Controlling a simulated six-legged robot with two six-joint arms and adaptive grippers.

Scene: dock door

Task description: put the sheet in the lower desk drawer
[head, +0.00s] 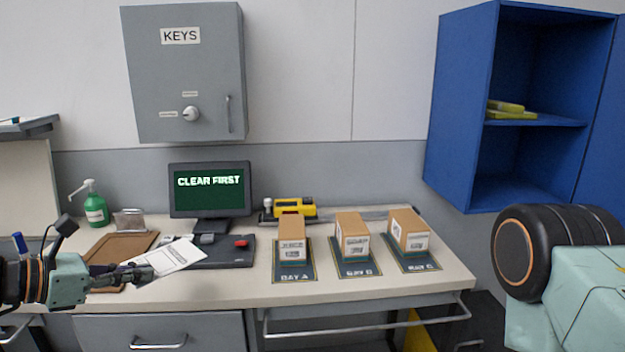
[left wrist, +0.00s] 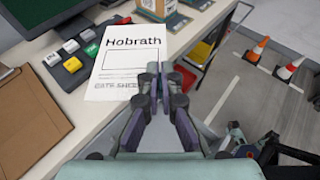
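The sheet (head: 168,260) is white with printed text and sits low over the desk, in front of the monitor. In the left wrist view the sheet (left wrist: 118,65) reads "Hobrath". My left gripper (head: 148,272) is at the sheet's near edge. Its fingers (left wrist: 166,75) are close together at the sheet's lower right and appear shut on it; the exact contact is hidden. A grey drawer front (head: 160,325) with a bar handle (head: 158,342) shows under the desk top, cut by the frame bottom. The lower drawer is out of view. My right gripper is not in view.
A brown clipboard (head: 122,247) and a keypad (left wrist: 70,55) lie beside the sheet. The monitor (head: 210,190) reads "CLEAR FIRST". Several boxes (head: 352,240) stand on bay mats to the right. A rail (head: 365,318) runs along the desk front. Cones (left wrist: 257,48) stand on the floor.

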